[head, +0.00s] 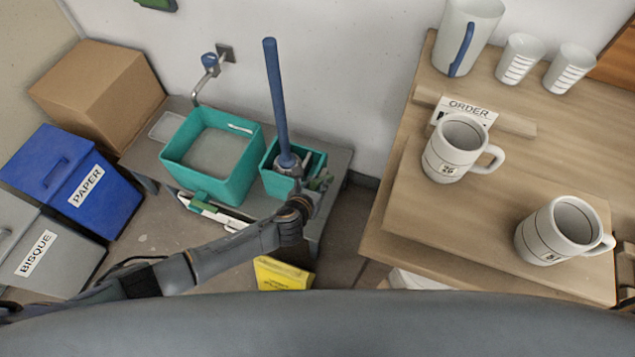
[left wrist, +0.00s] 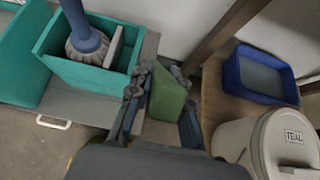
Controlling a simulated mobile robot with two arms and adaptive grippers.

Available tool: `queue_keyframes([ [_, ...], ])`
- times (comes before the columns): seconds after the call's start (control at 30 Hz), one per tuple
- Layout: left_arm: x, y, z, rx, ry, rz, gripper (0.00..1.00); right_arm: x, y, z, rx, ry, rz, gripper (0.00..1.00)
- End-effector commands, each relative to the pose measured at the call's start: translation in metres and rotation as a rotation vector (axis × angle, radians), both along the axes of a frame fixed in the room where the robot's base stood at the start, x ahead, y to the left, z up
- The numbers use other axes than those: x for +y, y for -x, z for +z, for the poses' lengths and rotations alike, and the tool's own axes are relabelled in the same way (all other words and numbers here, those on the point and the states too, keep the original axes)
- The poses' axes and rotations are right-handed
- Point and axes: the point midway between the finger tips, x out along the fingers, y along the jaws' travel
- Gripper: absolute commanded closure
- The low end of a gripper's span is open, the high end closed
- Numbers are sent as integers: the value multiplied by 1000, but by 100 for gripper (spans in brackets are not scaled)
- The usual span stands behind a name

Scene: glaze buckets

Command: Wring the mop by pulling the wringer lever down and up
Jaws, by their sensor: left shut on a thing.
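The mop's blue handle (head: 277,95) stands nearly upright, leaning slightly. Its grey head sits in the small teal wringer bucket (head: 268,181), and both also show in the left wrist view, the mop head (left wrist: 87,43) inside the bucket's teal wall (left wrist: 85,73). A flat green piece, which looks like the wringer lever (left wrist: 167,95), stands beside the bucket. My left gripper (head: 319,179) is at the bucket's right side, its fingers shut on the green lever; the fingers hide part of it. My right gripper is not in view.
A larger teal basin (head: 173,160) stands left of the wringer on a low grey bench. A yellow sign (head: 283,274) is on the floor. A wooden table with mugs (head: 455,150) is at the right. Blue (head: 60,185) and grey bins stand at the left.

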Motion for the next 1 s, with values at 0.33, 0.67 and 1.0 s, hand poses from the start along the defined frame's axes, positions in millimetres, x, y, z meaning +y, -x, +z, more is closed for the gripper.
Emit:
queue_keyframes([
  [0.33, 0, 0, 0, 0, 0, 0, 100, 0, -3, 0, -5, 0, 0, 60],
  [0.67, 2, 5, -4, 2, -2, -1, 100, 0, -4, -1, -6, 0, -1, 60],
  [1.0, 6, 16, -13, 6, -2, 0, 100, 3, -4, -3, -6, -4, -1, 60],
])
